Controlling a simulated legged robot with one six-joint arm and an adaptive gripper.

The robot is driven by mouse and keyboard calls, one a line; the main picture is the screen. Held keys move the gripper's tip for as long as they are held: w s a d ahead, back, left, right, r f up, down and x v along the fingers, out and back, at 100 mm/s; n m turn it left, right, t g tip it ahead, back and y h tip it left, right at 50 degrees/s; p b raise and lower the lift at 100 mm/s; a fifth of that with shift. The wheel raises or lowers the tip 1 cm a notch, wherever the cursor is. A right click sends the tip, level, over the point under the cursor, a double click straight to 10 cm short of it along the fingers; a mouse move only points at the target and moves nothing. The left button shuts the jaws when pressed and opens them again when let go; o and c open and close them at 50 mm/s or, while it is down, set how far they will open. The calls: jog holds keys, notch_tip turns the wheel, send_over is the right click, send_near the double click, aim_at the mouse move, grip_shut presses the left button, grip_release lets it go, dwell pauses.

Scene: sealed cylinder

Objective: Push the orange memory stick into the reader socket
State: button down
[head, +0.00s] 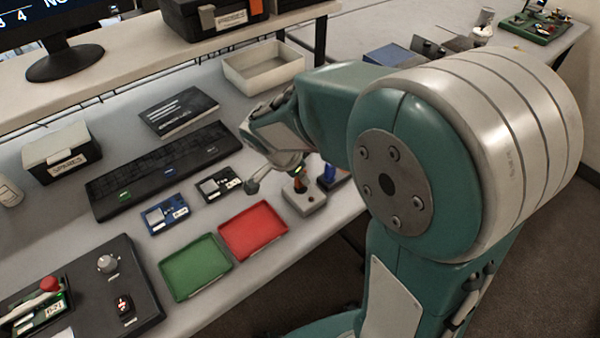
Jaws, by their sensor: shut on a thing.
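My gripper (286,174) reaches down over the bench from the upper right and is shut on the orange memory stick (299,184). The stick shows as a small upright orange piece below the fingers, at the top of a small light grey block (305,200). I cannot tell whether its lower end is in the block or just above it. The fingers and wrist hide the upper part of the stick. Two small boards, one blue (166,214) and one dark (218,185), lie left of the gripper. I cannot tell which thing is the reader socket.
A blue upright piece (328,173) stands right of the grey block. A red tray (253,230) and a green tray (195,267) lie in front. A long black panel (160,168) and a white bin (263,66) are behind. A control box (90,293) sits front left.

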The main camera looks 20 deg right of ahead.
jog(key=shift+f, duration=0.2)
jog(key=c, duration=0.5)
grip_release()
jog(key=shift+c, duration=0.2)
jog(key=v, duration=1.2)
jog(key=shift+f, duration=0.15)
jog(key=s+d+r+n+t+y, duration=0.1)
jog(key=s+d+n+t+y, duration=0.1)
jog(key=s+n, duration=0.5)
jog(key=s+d+r+n+t+y, duration=0.1)
jog(key=s+d+n+t+y, duration=0.1)
jog(key=s+n, duration=0.5)
jog(key=shift+d+r, duration=0.2)
